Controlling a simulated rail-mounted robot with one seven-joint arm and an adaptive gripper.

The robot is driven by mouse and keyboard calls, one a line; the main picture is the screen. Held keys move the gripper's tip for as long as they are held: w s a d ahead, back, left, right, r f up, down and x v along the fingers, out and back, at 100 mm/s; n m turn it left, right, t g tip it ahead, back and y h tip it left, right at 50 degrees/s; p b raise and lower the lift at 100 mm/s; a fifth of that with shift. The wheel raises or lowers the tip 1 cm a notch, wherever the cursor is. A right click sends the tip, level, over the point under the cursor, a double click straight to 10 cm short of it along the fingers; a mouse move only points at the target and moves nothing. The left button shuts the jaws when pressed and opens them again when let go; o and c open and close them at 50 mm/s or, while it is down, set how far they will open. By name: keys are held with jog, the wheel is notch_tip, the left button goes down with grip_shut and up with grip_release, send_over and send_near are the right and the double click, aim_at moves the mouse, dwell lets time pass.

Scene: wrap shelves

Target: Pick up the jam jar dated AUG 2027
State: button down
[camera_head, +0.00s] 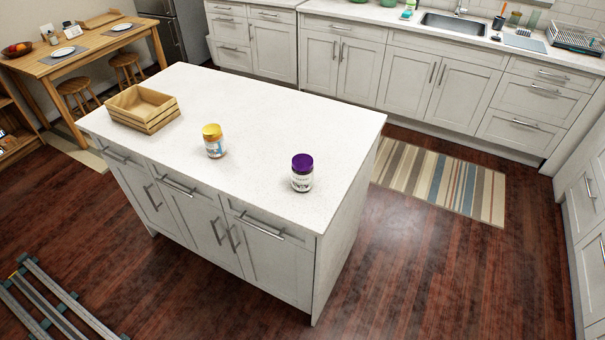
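Two jars stand upright and apart on the white island counter (255,110). One jar (214,146) has a yellow lid and an orange, white and blue label; it stands near the middle of the counter. The other jar (302,178) has a purple lid, a dark body and a pale label; it stands to the right, nearer the counter's right end. The print on both labels is too small to read, so I cannot tell which one bears AUG 2027. My gripper is not in view.
An empty-looking wooden crate (143,110) sits at the counter's left end. The counter between and behind the jars is clear. Rails (55,305) lie on the floor at lower left. A striped rug (440,180) lies behind the island, before the sink cabinets (405,85).

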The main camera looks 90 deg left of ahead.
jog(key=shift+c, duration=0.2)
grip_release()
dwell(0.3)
